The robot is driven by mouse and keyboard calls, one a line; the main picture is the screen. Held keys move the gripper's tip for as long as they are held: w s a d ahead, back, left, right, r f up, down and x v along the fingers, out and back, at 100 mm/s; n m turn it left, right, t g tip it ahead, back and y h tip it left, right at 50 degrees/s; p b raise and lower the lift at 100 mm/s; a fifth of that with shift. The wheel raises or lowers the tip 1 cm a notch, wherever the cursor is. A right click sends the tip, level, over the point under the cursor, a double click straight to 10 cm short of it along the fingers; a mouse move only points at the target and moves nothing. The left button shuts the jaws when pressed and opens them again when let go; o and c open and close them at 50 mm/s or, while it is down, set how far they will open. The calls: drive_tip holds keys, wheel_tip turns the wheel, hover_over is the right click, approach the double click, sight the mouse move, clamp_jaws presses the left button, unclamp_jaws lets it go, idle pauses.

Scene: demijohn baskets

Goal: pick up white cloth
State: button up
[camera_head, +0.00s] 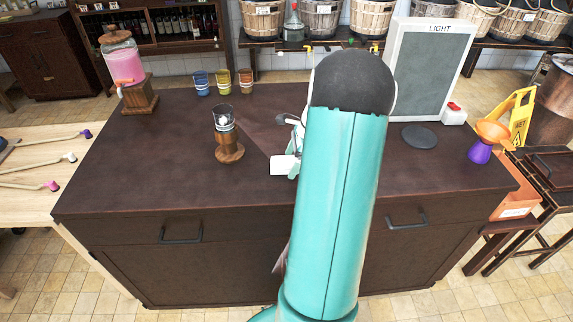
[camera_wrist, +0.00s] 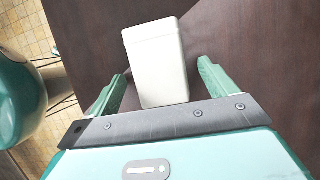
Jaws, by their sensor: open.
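A white, smooth, block-like thing (camera_wrist: 157,62), which I take to be the white cloth, lies on the dark brown table (camera_head: 130,185). In the head view this white thing (camera_head: 283,165) shows just left of my arm, near the middle of the table. My gripper (camera_wrist: 162,71) is open, with one green finger on each side of the white thing's near part. I cannot tell whether the fingers touch it. In the head view my arm hides most of my gripper (camera_head: 294,164).
A glass on a wooden stand (camera_head: 229,150) is left of the white thing. Several coloured cups (camera_head: 224,82) and a pink-filled dispenser (camera_head: 122,62) stand behind. A grey panel (camera_head: 430,70), white jug (camera_head: 454,113) and purple funnel holder (camera_head: 480,152) are right. The table's front left is clear.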

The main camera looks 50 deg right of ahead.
sight(287, 162)
drive_tip(key=c, duration=1.1)
drive_tip(key=shift+r, duration=0.1)
drive_tip(key=shift+r, duration=0.55)
wheel_tip(287, 162, up, 2)
drive_tip(key=shift+s+r, duration=0.1)
drive_tip(key=shift+r, duration=0.15)
drive_tip(key=s+a+r, duration=0.2)
drive_tip(key=s+r, duration=0.1)
drive_tip(key=s+a+r, duration=0.3)
drive_tip(key=s, duration=0.1)
drive_tip(key=s+a+r, duration=0.3)
drive_tip(key=s, duration=0.1)
drive_tip(key=shift+a+r, duration=0.1)
drive_tip(key=shift+a, duration=0.1)
